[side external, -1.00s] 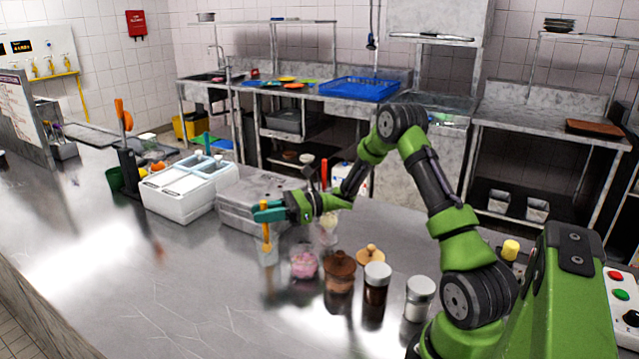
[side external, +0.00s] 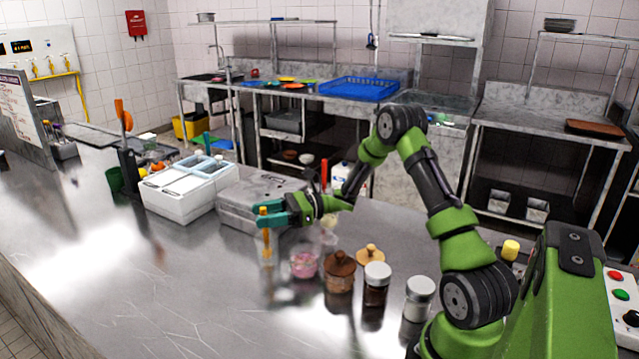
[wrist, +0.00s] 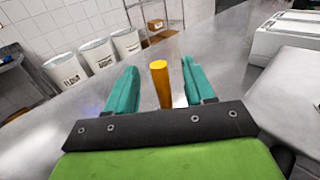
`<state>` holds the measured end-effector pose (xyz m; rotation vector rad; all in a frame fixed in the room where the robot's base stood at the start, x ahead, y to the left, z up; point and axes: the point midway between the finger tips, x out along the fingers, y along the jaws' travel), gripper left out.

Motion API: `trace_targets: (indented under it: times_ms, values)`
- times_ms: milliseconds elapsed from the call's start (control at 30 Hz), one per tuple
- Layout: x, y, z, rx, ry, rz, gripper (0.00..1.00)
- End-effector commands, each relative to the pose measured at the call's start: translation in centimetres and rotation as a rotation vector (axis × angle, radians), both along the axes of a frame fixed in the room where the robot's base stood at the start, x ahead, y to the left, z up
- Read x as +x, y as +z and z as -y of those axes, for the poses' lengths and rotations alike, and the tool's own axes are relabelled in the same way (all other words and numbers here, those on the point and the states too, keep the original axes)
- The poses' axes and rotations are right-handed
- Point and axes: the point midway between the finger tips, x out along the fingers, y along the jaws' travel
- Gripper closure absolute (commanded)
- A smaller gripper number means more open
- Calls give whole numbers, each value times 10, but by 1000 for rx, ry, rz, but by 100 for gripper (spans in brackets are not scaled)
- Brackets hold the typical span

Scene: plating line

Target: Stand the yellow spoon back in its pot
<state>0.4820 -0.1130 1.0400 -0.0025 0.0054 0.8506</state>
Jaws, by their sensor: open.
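The yellow spoon (side external: 265,240) stands upright in the side view, its lower end in a small clear pot (side external: 268,258) on the steel counter. The spoon's bowl is too blurred to make out. My gripper (side external: 268,215) is around the top of the handle, with its teal fingers spread. In the wrist view the handle (wrist: 161,88) stands between the two open fingers of my gripper (wrist: 160,85), with a gap on each side.
A pot of pink stuff (side external: 303,264), a brown-lidded jar (side external: 340,270) and two white-capped jars (side external: 376,285) stand to the right. A grey metal box (side external: 245,200) and a white bin (side external: 180,195) are behind and left. The front counter is clear.

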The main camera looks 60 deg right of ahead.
Motion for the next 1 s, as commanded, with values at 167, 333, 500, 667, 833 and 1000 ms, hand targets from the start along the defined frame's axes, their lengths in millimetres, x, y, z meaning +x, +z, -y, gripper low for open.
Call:
trace_targets:
  times_ms: [167,333,500,667,833,1000]
  values:
    - [-17,0,21,-1,-5,-1,47]
    - [-31,18,36,-5,0,5,47]
    - [-31,49,36,-4,0,3,47]
    - [-31,66,35,-1,0,0,47]
    - [-31,71,35,-1,0,-1,47]
    - [-31,70,35,1,0,-1,47]
